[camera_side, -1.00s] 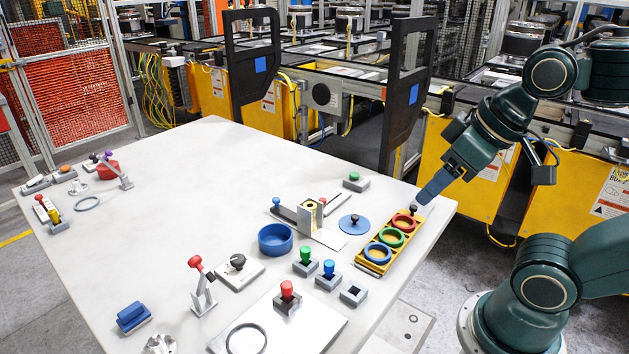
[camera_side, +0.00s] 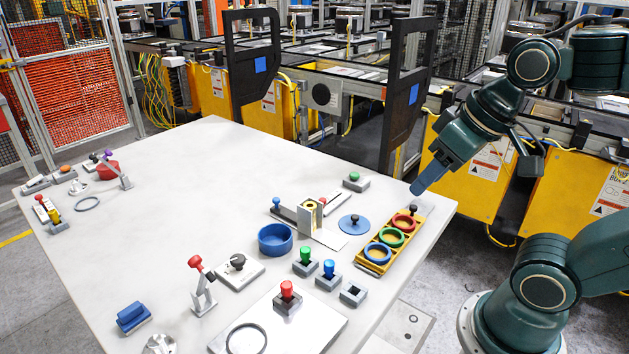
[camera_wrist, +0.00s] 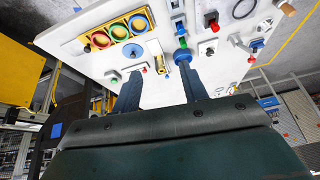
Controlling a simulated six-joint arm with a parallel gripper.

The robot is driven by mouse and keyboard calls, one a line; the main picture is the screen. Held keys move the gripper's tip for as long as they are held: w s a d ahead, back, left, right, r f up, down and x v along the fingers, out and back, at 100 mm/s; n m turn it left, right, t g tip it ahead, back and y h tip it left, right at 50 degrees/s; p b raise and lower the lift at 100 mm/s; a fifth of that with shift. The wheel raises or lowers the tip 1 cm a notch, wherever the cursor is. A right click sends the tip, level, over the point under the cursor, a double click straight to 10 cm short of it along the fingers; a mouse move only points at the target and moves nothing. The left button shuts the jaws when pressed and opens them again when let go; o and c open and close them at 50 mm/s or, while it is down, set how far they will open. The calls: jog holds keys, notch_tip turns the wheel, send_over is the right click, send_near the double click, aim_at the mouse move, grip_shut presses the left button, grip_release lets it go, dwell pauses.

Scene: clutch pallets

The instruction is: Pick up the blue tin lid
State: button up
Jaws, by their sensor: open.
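The blue tin lid (camera_side: 355,224) is a flat blue disc with a small dark knob, lying on the white table to the left of the yellow ring rack. It also shows in the wrist view as a blue disc (camera_wrist: 133,51) beside the rack. An open blue tin (camera_side: 275,239) stands to its left. My gripper (camera_side: 416,190) is above the table's right edge, up and to the right of the lid and apart from it. In the wrist view its two blue-grey fingers (camera_wrist: 160,84) are spread with nothing between them.
The yellow rack (camera_side: 391,241) holds red, green and blue rings, close to the lid's right. A metal block fixture (camera_side: 310,217) stands to the lid's left. Pegs in grey blocks (camera_side: 304,264) stand in front. The table's back left is mostly clear.

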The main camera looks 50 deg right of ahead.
jog(key=w+d+f+m+g, duration=0.2)
jog(key=w+d+f+m, duration=0.3)
jog(key=w+d+m, duration=0.2)
jog(key=w+d+f+m+g+y, duration=0.1)
jog(key=w+d+f+m+g, duration=0.2)
jog(key=w+m, duration=0.9)
jog(key=w+d+f, duration=0.1)
jog(key=d+f, duration=0.2)
jog(key=d, duration=0.2)
send_over(355, 216)
jog(key=shift+d+f, duration=0.25)
jog(key=shift+f, duration=1.85)
jog(key=shift+d+f, duration=0.2)
jog(key=shift+f, duration=1.9)
jog(key=shift+f, duration=0.1)
jog(key=shift+a+f, duration=0.2)
jog(key=shift+f, duration=1.05)
jog(key=shift+a+f, duration=0.15)
jog(key=shift+f, duration=1.1)
